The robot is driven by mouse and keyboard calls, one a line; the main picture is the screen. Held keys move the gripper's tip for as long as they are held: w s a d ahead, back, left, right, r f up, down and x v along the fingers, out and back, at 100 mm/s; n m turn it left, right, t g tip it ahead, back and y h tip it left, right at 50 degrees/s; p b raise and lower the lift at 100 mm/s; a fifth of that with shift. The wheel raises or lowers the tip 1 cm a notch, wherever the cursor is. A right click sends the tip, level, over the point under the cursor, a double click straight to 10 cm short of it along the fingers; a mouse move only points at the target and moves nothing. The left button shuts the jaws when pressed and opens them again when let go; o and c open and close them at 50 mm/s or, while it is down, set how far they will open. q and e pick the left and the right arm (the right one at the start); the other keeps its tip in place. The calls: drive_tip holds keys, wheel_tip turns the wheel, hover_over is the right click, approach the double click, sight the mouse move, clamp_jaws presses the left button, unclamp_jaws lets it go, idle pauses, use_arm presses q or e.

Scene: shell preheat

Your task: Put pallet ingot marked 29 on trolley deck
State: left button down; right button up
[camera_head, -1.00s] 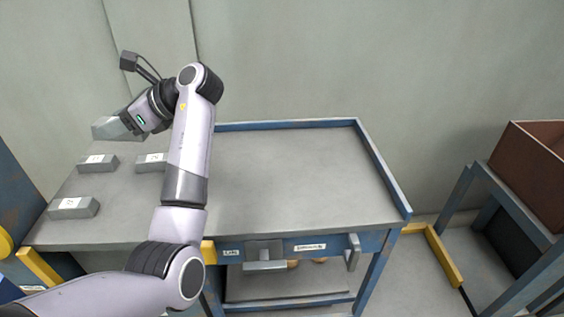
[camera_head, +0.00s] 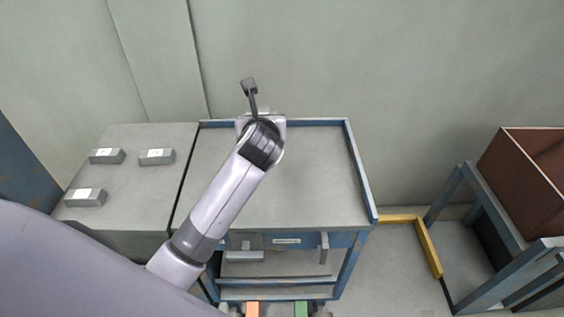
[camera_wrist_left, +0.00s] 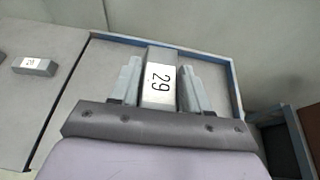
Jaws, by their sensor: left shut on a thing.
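My left gripper (camera_wrist_left: 162,78) is shut on a grey ingot (camera_wrist_left: 161,93) whose white label reads 29. In the head view my left wrist covers the ingot and the fingers. They are over the back part of the grey trolley deck (camera_head: 315,185), which has a blue rim; its bare surface also shows in the wrist view (camera_wrist_left: 105,75). I cannot tell whether the ingot touches the deck. My right gripper is not in view.
Several ingots, such as this one (camera_head: 157,157), lie on the grey surface (camera_head: 140,190) left of the trolley. A rusty brown bin (camera_head: 530,180) stands on a blue stand at right. A yellow rail (camera_head: 428,248) lies between. The deck's right side is clear.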

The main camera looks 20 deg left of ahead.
use_arm(q)
drive_tip(key=shift+d+f+m+t, duration=0.3)
drive_tip(key=shift+d+f, duration=0.15)
drive_tip(key=shift+d, duration=0.2)
drive_tip(key=b, duration=0.3)
hover_over(270, 189)
drive_tip(key=shift+h, duration=0.3)
wheel_tip(270, 189, down, 14)
drive_tip(key=shift+r, duration=0.1)
drive_tip(key=shift+f+b, duration=1.15)
drive_tip(key=shift+f, duration=1.55)
drive_tip(key=shift+r, duration=0.1)
drive_tip(key=c, duration=0.9)
unclamp_jaws()
drive_tip(key=shift+f, duration=0.25)
drive_tip(key=shift+c, duration=0.2)
drive_tip(key=o, duration=0.4)
